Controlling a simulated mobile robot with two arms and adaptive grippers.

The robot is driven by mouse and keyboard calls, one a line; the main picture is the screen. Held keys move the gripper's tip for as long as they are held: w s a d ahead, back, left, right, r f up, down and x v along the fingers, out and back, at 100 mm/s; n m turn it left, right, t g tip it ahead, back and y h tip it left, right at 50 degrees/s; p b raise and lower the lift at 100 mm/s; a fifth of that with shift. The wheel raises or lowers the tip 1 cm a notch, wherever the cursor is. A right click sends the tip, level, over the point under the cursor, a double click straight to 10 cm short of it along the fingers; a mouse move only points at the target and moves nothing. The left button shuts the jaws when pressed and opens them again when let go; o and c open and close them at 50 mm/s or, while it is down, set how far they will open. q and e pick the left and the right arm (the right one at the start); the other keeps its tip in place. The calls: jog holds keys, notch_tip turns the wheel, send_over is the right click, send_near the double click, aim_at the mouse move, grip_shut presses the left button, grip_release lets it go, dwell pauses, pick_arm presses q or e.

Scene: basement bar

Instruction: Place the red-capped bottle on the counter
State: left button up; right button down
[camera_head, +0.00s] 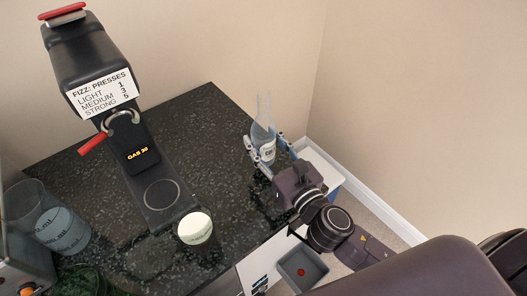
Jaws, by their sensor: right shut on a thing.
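My right gripper (266,153) is shut on a clear bottle (263,128) with a white label. The bottle stands upright between the fingers at the right end of the dark speckled counter (215,125). Its neck is clear and I see no red cap on it. The fingers hide its lower part, so I cannot tell whether its base touches the counter. My left gripper is not in view.
A black fizz machine (92,60) with a red lever stands on the counter. A white-topped container (195,228), clear jugs (62,232) and a green item (85,281) are near the front. A white bin (326,178) stands beyond the right edge. The back middle counter is clear.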

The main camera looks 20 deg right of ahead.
aim_at(269, 158)
notch_tip(269, 158, down, 3)
jog(key=shift+f+b, duration=0.1)
jog(key=shift+b, duration=0.4)
jog(key=shift+f, duration=0.1)
jog(key=shift+f, duration=0.1)
jog(key=c, duration=1.1)
grip_release()
jog(key=shift+c, duration=0.2)
